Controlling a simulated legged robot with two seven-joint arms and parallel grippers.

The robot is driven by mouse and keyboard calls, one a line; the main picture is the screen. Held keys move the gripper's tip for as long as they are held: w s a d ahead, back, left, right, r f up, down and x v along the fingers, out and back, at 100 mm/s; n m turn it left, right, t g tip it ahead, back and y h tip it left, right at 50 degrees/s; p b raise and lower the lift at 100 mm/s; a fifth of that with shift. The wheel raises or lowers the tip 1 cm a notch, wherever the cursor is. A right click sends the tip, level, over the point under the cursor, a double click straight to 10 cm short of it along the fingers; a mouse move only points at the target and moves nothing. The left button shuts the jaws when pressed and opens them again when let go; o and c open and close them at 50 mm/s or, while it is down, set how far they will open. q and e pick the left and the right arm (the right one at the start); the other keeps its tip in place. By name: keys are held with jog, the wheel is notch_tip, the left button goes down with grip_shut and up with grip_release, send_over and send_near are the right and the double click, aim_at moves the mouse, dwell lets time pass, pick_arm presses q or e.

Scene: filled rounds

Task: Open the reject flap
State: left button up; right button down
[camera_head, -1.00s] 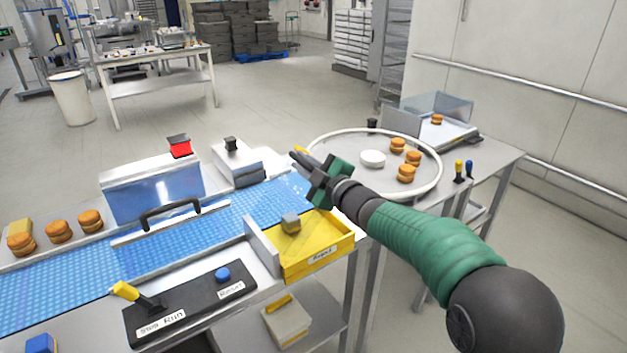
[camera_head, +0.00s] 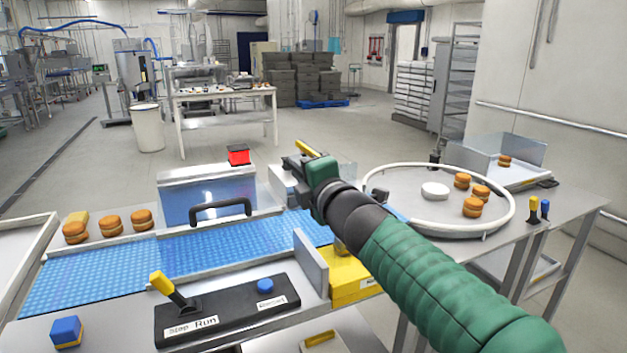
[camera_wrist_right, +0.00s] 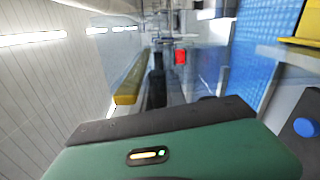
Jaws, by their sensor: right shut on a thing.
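My right gripper (camera_head: 300,165) is raised above the far right end of the blue conveyor belt (camera_head: 245,236). It is shut on a slim yellow bar (camera_head: 308,148), which looks like the handle of the reject flap. The bar also shows in the wrist view (camera_wrist_right: 138,87), beside a dark finger. A faint clear panel (camera_head: 345,170) shows behind the gripper; I cannot tell its full outline or its angle. The yellow reject tray (camera_head: 350,285) sits at the belt's near right side, partly hidden by my right arm. My left gripper is not in view.
A control box (camera_head: 228,312) with a yellow lever (camera_head: 170,287) and blue button (camera_head: 265,286) stands in front of the belt. A round white-rimmed table (camera_head: 440,228) with several filled rounds is right. A red button (camera_head: 238,155) stands behind the belt.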

jog(key=shift+s+a+f, duration=0.1)
jog(key=shift+a+f, duration=0.1)
jog(key=shift+a, duration=0.1)
jog(key=c, duration=1.4)
grip_release()
jog(key=shift+s+d+r, duration=0.1)
